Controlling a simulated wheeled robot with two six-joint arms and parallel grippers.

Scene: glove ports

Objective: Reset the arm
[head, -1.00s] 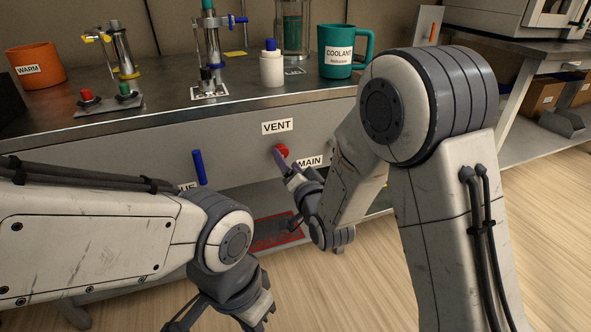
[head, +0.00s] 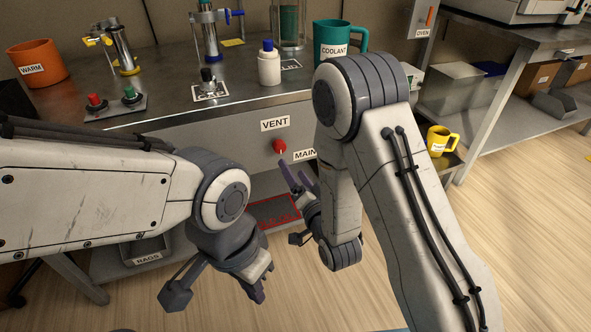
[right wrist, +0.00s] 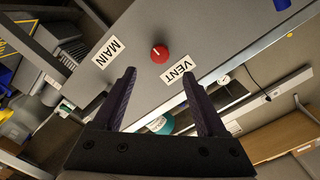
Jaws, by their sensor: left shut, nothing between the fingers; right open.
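The red knob (head: 279,147) sits on the grey front panel (head: 225,137) of the bench, between the VENT label (head: 275,124) and the MAIN label (head: 305,155). My right gripper (head: 295,172) is open and empty, its purple fingers just below and in front of the knob. In the right wrist view the knob (right wrist: 160,53) shows beyond and between the spread fingertips (right wrist: 158,80), apart from them. My left gripper (head: 258,293) is shut and empty, low over the floor in front of the bench.
The bench top holds an orange WARM mug (head: 37,63), a red and green button box (head: 115,104), a white bottle (head: 269,66) and a teal COOLANT mug (head: 337,42). A yellow mug (head: 437,140) stands at right. Open floor lies at lower right.

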